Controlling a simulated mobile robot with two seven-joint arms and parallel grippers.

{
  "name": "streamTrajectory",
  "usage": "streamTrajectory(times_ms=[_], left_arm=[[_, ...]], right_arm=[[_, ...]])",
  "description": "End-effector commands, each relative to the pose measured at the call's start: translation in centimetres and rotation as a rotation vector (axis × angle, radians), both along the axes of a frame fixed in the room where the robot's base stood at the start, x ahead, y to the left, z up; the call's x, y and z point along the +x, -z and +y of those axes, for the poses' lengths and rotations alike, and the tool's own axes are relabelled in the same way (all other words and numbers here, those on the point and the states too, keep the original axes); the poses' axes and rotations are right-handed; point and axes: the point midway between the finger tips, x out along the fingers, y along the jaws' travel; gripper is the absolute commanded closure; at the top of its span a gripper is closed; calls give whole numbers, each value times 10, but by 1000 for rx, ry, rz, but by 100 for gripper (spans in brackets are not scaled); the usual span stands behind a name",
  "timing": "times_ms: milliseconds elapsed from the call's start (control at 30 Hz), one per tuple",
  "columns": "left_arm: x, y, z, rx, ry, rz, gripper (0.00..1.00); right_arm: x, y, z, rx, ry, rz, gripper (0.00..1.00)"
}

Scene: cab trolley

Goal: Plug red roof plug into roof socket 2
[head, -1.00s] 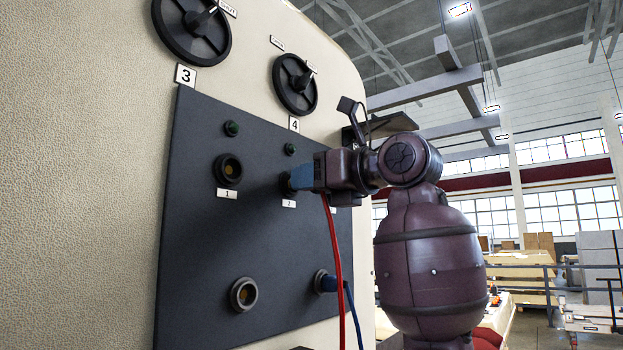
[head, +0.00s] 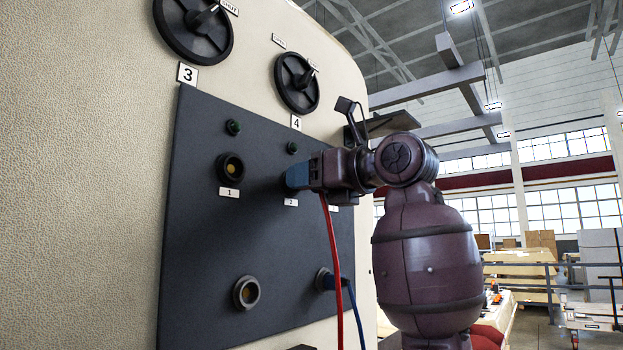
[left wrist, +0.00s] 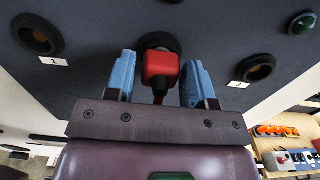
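The red roof plug (left wrist: 160,68) sits in the middle socket of the upper row, labelled 2, with its face against the dark socket ring (left wrist: 158,42). My left gripper (head: 292,180) is at this socket; in the left wrist view its blue fingers (left wrist: 159,62) stand on both sides of the plug. A gap shows at the left finger, and the right finger is close to the plug. The plug's red cable (head: 333,265) hangs down below the gripper. In the head view the fingers hide the plug and most of socket 2. My right gripper is not in view.
Socket 1 (head: 230,168) is empty, left of socket 2. A lower socket (head: 246,292) is empty; beside it a blue plug (head: 325,281) with a blue cable is plugged in. Handwheels 3 (head: 193,25) and 4 (head: 297,82) and green lamps are above on the wall.

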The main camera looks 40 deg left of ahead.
Motion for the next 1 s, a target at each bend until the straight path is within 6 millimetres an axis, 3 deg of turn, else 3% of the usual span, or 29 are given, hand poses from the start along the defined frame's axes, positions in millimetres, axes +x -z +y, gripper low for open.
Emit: streamTrajectory(times_ms=[100,467,1000], left_arm=[[0,0,0,0,0,0,35],[1,0,-5,0,0,1,35],[11,0,-91,1,2,2,35]], right_arm=[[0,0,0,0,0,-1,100],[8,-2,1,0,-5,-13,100],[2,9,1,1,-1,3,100]])
